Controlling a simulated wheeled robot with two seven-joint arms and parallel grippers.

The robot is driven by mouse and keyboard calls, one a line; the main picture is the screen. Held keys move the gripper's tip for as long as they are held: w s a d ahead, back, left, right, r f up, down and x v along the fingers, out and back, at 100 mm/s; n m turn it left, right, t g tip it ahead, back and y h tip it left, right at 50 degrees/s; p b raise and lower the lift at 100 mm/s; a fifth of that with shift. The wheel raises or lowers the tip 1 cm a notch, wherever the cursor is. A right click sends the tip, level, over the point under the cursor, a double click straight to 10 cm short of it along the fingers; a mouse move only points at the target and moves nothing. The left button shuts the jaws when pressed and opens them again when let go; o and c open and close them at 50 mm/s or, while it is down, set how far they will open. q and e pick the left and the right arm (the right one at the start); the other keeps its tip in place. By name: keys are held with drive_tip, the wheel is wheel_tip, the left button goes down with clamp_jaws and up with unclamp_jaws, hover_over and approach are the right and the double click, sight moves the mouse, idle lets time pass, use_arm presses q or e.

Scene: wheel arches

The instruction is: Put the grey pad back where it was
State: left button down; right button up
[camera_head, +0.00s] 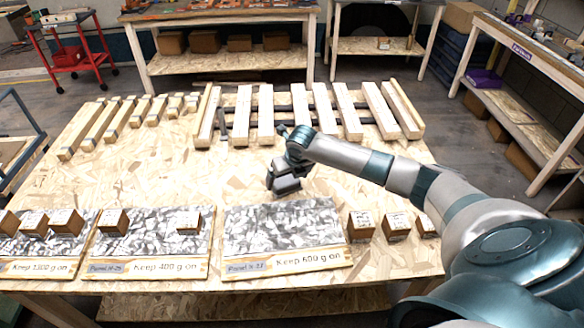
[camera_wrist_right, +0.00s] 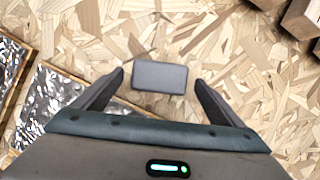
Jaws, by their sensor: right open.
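The grey pad (camera_wrist_right: 160,77) is a small dark-grey rounded rectangle lying on the bare chipboard tabletop, seen in the right wrist view. My right gripper (camera_wrist_right: 160,80) is open, with one finger to each side of the pad and a gap on both sides. In the head view my right gripper (camera_head: 284,182) is low over the table, just behind the foil panel marked 600 g (camera_head: 285,228). I cannot make out the pad in the head view; the gripper seems to cover it. My left gripper is not in view.
Two more foil panels (camera_head: 150,262) (camera_head: 40,268) lie to the left, with small wooden blocks (camera_head: 113,221) on them. More blocks (camera_head: 397,226) stand to the right. Wooden beams (camera_head: 265,115) lie behind on dark strips, and shorter beams (camera_head: 100,122) lie at back left. Chipboard between is clear.

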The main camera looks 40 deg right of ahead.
drive_tip(key=b+v, duration=0.1)
drive_tip(key=v, duration=0.9)
drive_tip(key=shift+r+b, duration=0.2)
drive_tip(key=shift+b, duration=0.15)
